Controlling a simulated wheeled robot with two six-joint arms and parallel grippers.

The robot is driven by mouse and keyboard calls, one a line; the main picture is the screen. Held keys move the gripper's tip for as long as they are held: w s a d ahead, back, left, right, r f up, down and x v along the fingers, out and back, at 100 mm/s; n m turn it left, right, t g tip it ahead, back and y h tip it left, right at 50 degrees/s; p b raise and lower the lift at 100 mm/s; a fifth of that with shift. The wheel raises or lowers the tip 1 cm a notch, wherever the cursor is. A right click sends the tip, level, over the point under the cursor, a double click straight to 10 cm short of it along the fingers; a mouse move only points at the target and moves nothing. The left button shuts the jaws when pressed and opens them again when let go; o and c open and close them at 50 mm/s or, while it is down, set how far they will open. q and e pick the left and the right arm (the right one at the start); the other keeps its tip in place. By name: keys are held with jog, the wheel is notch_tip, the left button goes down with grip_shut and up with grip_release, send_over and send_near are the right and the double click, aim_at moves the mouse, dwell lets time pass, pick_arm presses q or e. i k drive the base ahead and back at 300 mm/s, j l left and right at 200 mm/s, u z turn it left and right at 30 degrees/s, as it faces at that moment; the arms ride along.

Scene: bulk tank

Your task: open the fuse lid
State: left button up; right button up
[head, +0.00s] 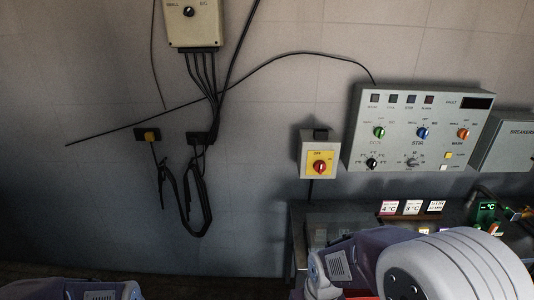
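No part in view is marked as a fuse lid. A grey box labelled BREAKERS (510,140) is on the wall at the right edge; its front looks shut, and its right side is cut off by the picture edge. A larger grey control panel (416,132) with coloured knobs is just left of it. Parts of my own arms show along the bottom edge, but neither gripper is in view.
A yellow-faced switch box with a red knob (320,166) is left of the panel. A beige box (193,22) with hanging cables is at upper left. A dark bench (340,214) below the panel carries small signs (411,207) and a green gauge (487,211).

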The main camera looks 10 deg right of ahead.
aim_at(373, 222)
jog(key=z, duration=1.3)
